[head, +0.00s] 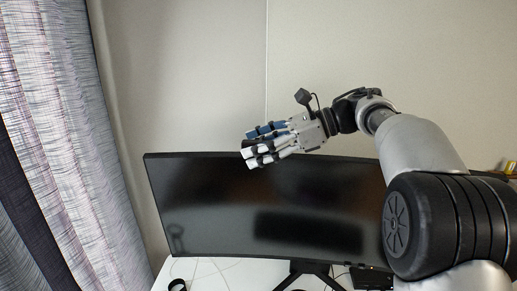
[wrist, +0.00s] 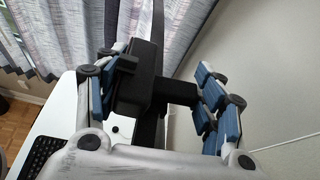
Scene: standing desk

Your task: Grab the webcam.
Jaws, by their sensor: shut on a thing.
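The webcam is a black block with a short round stub on its right side. It shows in the wrist view (wrist: 140,78) between the blue-padded fingers of my gripper (wrist: 162,88). The left finger lies against the block and the right finger is at the stub's end. In the head view my gripper (head: 250,149) points left just above the monitor's top edge and is shut on the webcam. There the webcam is mostly hidden by the fingers. I cannot tell whether it still touches the monitor.
The wide black monitor (head: 270,205) stands on a white desk (head: 215,275). A patterned curtain (head: 70,120) hangs at the left, with a plain wall (head: 190,70) behind. A black keyboard (wrist: 38,155) lies at lower left in the wrist view. Open air is above the monitor.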

